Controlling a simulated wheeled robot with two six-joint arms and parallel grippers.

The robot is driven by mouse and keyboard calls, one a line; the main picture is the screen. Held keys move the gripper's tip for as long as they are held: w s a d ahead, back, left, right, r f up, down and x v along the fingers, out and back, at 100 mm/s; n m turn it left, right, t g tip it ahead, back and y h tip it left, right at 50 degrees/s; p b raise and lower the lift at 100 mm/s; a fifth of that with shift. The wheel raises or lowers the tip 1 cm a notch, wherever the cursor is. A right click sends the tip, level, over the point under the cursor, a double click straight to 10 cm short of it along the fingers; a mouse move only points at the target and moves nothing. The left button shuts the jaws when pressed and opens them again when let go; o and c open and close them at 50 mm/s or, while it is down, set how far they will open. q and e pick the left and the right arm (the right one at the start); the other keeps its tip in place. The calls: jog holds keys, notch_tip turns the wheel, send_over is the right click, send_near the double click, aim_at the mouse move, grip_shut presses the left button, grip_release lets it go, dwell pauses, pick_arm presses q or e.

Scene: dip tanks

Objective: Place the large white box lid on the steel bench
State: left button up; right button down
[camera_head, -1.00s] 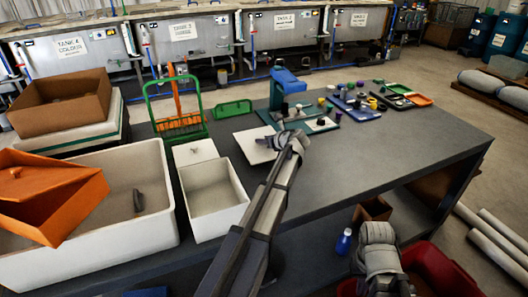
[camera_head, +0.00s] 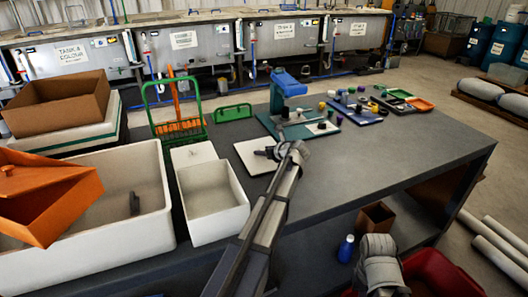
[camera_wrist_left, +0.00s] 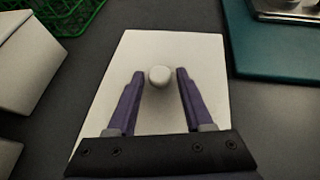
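The large white box lid (camera_head: 247,152) is a flat pale panel lying on the dark grey bench (camera_head: 330,180), right of the open white boxes. In the left wrist view the lid (camera_wrist_left: 150,60) shows a round white knob (camera_wrist_left: 159,76) near its middle. My left gripper (camera_head: 268,153) is over the lid. In the wrist view its two purple fingers (camera_wrist_left: 157,82) are spread on either side of the knob, with gaps between, so it is open and empty. Part of my right arm shows at the bottom right; its gripper is out of view.
A large white box (camera_head: 100,255) and a smaller open white box (camera_head: 215,235) stand left. A green rack (camera_head: 180,130) and blue press (camera_head: 287,90) stand behind the lid. Trays of small parts (camera_head: 355,113) lie at the back right. The bench's right half is largely clear.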

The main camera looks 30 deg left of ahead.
pick_arm(q)
jog(key=shift+o, duration=0.6)
jog(key=shift+r+p, duration=0.3)
jog(key=p+v, duration=0.5)
jog(key=v, duration=0.5)
jog(key=shift+s+d+r, duration=0.1)
jog(key=shift+d, duration=0.15)
jog(key=shift+s+d+r, duration=0.2)
jog(key=shift+s+d, duration=0.1)
jog(key=shift+d, duration=0.3)
